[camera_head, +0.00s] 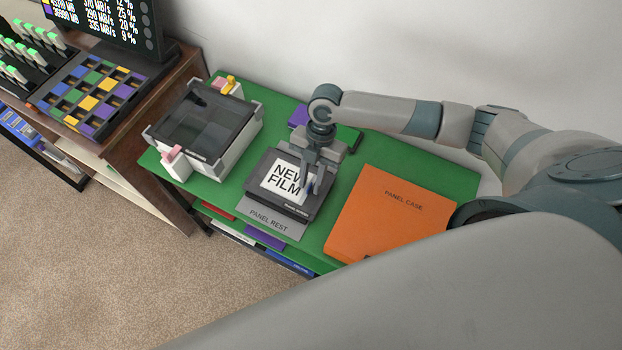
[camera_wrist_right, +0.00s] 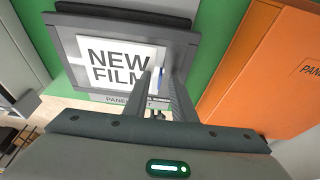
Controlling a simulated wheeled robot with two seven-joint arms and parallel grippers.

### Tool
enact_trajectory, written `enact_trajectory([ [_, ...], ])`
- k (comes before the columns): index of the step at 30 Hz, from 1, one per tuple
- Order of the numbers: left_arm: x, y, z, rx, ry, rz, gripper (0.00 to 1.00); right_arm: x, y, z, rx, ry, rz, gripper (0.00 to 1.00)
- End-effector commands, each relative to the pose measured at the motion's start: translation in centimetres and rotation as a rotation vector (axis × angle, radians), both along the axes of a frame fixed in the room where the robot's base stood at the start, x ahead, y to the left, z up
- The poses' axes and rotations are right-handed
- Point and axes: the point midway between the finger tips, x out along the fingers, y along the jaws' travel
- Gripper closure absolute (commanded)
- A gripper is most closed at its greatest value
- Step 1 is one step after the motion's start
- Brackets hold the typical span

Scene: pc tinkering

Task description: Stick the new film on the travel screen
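The travel screen (camera_head: 307,209) is a dark-framed panel lying flat on the grey panel rest (camera_head: 262,223). The new film (camera_head: 282,181) is a white sheet printed "NEW FILM", over the screen's face. In the right wrist view the film (camera_wrist_right: 110,62) looks slightly skewed inside the screen's frame (camera_wrist_right: 185,38). My right gripper (camera_head: 312,184) is over the right side of the screen, fingers pointing down. Its fingers (camera_wrist_right: 159,74) are close together around a small blue tab at the film's right edge. I cannot tell whether the film touches the screen. My left gripper is out of view.
An orange panel case (camera_head: 385,215) lies to the right on the green table top (camera_head: 440,176). A white fixture with a dark glassy panel (camera_head: 205,122) stands at the left. A purple item (camera_head: 298,115) is behind my wrist. A wooden desk (camera_head: 150,110) adjoins at left.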

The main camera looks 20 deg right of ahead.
Motion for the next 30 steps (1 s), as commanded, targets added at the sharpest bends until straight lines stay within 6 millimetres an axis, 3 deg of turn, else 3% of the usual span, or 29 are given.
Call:
enact_trajectory([
  [8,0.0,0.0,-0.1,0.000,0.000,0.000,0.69,0.2,-0.1,0.4,0.001,-0.002,-0.001,0.76],
  [14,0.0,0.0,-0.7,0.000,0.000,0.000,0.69,0.6,-0.6,2.1,0.000,-0.003,-0.001,0.76],
  [30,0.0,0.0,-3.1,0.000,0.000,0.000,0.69,2.5,-3.0,11.9,0.000,-0.005,0.000,0.76],
])
